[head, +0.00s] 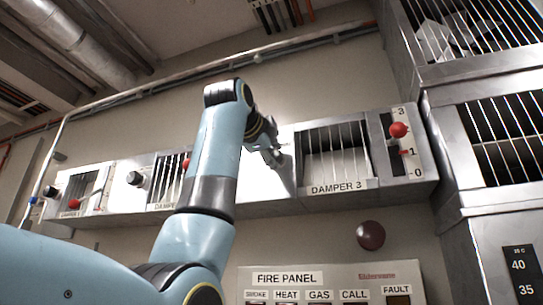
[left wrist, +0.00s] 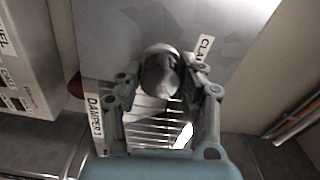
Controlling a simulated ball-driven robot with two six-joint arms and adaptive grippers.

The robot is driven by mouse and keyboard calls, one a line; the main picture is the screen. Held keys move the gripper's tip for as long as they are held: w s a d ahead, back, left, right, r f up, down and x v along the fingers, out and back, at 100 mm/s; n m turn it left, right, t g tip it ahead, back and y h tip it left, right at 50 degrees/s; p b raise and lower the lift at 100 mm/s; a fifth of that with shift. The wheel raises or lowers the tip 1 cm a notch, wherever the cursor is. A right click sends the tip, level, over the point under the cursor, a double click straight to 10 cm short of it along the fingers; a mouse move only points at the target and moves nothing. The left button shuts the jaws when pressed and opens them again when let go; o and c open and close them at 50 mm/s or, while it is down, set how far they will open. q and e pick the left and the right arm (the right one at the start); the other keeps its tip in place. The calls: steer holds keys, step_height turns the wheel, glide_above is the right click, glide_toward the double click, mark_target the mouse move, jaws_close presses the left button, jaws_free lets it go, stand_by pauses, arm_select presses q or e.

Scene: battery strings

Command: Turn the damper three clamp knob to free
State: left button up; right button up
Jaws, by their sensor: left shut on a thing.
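The damper three unit, with its grille (head: 335,150) and DAMPER 3 label (head: 337,187), is on the wall shelf right of centre. My left gripper (head: 275,155) is at the pale plate just left of that grille and hides the clamp knob in the head view. In the left wrist view, the rounded metallic clamp knob (left wrist: 161,73) sits between the fingers of my left gripper (left wrist: 165,88), which is shut on it. The knob's setting cannot be read. My right gripper is not in view.
A red ball lever (head: 398,130) stands beside a 0-to-3 scale right of the grille. Damper one and two units, with dark knobs (head: 135,178), are to the left. A fire panel (head: 330,278) and a dark red dome (head: 370,235) are below. Barred metal cabinets (head: 495,130) stand at right.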

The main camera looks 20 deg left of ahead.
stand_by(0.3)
arm_select(q)
steer(key=o, duration=1.1)
steer(key=shift+o, duration=0.2)
steer(key=s, duration=1.2)
steer(key=shift+a, duration=0.15)
